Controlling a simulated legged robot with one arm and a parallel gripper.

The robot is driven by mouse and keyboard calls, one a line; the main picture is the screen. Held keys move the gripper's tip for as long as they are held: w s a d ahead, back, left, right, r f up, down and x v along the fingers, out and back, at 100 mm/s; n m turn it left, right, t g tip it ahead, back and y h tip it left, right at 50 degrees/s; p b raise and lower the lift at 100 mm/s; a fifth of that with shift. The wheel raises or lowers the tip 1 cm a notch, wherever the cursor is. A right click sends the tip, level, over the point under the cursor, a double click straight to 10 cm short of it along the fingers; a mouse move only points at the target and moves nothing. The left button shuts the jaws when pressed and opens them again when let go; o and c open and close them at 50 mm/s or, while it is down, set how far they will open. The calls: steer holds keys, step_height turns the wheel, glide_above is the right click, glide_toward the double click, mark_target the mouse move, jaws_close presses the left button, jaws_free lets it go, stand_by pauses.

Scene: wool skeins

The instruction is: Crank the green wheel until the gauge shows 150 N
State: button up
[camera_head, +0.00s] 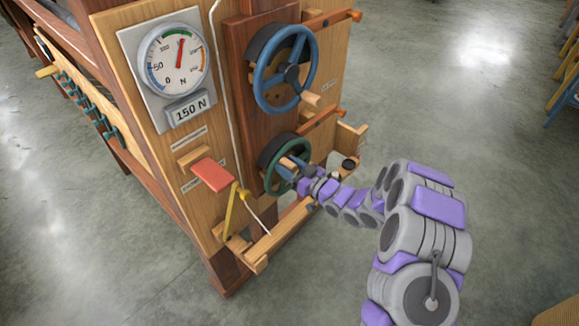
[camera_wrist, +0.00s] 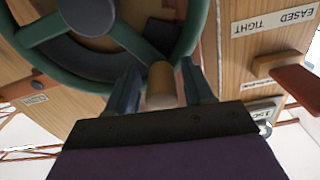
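The green wheel (camera_head: 268,181) is the lower of two wheels on the wooden post. Its rim and spokes fill the top of the wrist view (camera_wrist: 82,68). A wooden crank handle (camera_wrist: 161,84) sticks out from it. My gripper (camera_wrist: 162,75) has one finger on each side of this handle, with a narrow gap showing on both sides. In the head view my gripper (camera_head: 291,170) is at the wheel's right side and partly covers it. The round gauge (camera_head: 165,68) has its red needle pointing nearly straight up, at the green arc. A plate (camera_head: 188,108) below reads 150 N.
A blue wheel (camera_head: 260,82) with its own wooden handle sits just above the green one. A red paddle (camera_head: 211,174) and a yellow lever (camera_head: 231,212) are at the left. A wooden ledge (camera_head: 283,229) runs below. Open floor lies to the right.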

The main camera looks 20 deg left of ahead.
steer(key=shift+a, duration=0.1)
jaws_close()
steer(key=shift+f, duration=0.1)
steer(key=shift+w+d+r+m+p, duration=0.2)
steer(key=shift+w+r+m+p, duration=0.15)
steer(key=shift+p, duration=0.6)
steer(key=shift+w+d+m+p, duration=0.1)
steer(key=shift+w+m+p, duration=0.1)
steer(key=shift+m+p, duration=0.25)
steer(key=shift+o, duration=0.7)
jaws_free()
steer(key=shift+d, duration=0.15)
